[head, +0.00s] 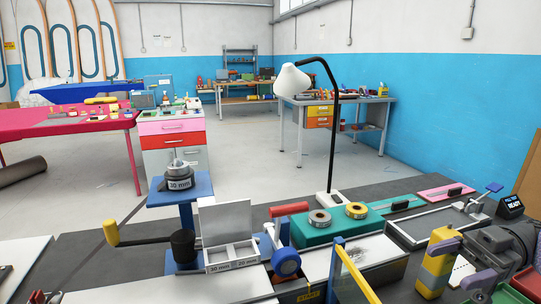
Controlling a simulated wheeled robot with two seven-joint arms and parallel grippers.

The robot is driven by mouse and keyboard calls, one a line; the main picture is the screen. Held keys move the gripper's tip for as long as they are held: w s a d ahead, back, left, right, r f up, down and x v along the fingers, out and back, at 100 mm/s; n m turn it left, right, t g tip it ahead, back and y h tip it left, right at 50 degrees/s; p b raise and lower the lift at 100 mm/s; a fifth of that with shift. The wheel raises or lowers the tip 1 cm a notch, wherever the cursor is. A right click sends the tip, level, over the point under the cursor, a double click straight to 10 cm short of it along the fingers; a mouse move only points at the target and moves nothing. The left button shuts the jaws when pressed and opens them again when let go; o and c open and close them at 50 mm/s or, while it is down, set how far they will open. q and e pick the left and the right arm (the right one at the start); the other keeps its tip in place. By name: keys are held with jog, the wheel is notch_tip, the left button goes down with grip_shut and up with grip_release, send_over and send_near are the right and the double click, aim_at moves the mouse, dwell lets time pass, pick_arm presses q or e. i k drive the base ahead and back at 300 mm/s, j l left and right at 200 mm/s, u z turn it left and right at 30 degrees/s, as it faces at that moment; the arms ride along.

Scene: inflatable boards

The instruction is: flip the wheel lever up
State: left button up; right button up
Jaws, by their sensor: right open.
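A blue wheel with a pale hub (286,262) stands upright at the front middle of the bench. A blue bracket is just above it, and a red handle (289,208) lies nearly level above that. I cannot tell which of these parts is the wheel's lever. My right gripper (458,266) is at the lower right, its purple-tipped fingers apart, well to the right of the wheel. A yellow and grey block stack (435,270) stands by its fingertips; I cannot tell if they touch. My left gripper does not show.
A blue-and-yellow upright bar (355,268) stands between the wheel and my right gripper. A crank with a yellow handle (111,233) and a white tray (232,256) are left of the wheel.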

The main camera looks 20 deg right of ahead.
aim_at(272, 231)
jog(key=k, duration=1)
